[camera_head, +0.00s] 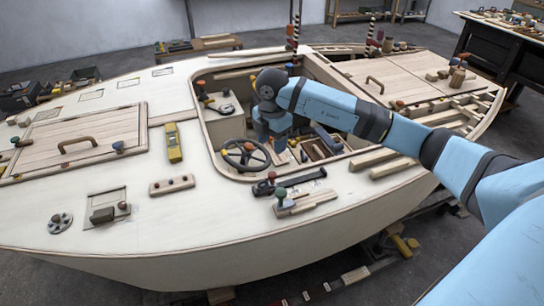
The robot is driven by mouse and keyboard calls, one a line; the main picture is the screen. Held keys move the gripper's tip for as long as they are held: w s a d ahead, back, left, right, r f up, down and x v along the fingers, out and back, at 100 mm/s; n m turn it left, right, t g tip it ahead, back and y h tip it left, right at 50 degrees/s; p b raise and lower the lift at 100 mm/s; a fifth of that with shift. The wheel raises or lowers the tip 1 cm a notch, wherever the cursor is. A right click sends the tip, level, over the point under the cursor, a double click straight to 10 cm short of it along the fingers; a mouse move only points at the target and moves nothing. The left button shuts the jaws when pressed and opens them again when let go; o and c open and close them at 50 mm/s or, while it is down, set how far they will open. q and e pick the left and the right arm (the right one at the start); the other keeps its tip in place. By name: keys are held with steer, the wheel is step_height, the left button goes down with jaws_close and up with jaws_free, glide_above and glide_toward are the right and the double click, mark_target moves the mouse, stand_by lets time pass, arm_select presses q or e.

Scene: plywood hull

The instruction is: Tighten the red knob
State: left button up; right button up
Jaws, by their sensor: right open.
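Several reddish knobs show on the pale plywood hull (120,215), and I cannot tell which one the task means. One reddish knob (272,175) sits by a black lever at the front edge of the cockpit. Another reddish knob (200,85) stands at the cockpit's left rim. A further one sits at the dark steering wheel (246,157). My right arm reaches in from the right, and its wrist bends down into the cockpit. My right gripper (279,146) is open, low in the cockpit just right of the wheel, and partly hidden. My left gripper is out of view.
A hatch with a curved handle (77,143) is farther left. Wooden slats (373,160) lie at the cockpit's right edge. A dark workbench (505,50) stands at the back right.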

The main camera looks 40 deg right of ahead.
steer(key=shift+r, duration=1.4)
steer(key=shift+a+f, duration=0.1)
